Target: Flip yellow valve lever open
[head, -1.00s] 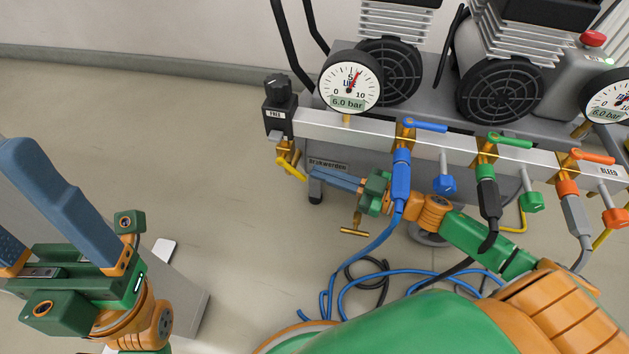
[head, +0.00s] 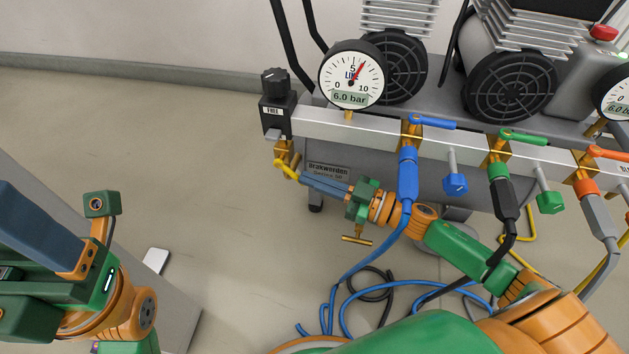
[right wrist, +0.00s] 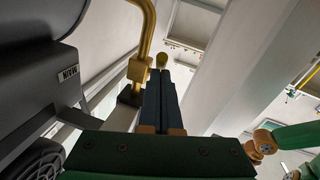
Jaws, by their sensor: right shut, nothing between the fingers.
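The yellow valve lever (head: 287,169) hangs on a small brass valve under the left end of the silver manifold, below a black regulator knob marked FREE. It slants down to the right. My right gripper (head: 303,177) is shut and empty, its blue fingertips at or very near the lever's lower end; contact is unclear. In the right wrist view, the shut fingers (right wrist: 160,74) point at the lever's rounded yellow end (right wrist: 163,60), beside the brass pipe (right wrist: 147,35). My left gripper (head: 40,235) is at the left edge, open and partly cut off, far from the valve.
The manifold (head: 350,126) carries blue (head: 431,123), green (head: 522,137) and orange levers with hoses to the right. A gauge (head: 352,78) reads 6.0 bar. Floor left of the machine is clear; hoses coil below.

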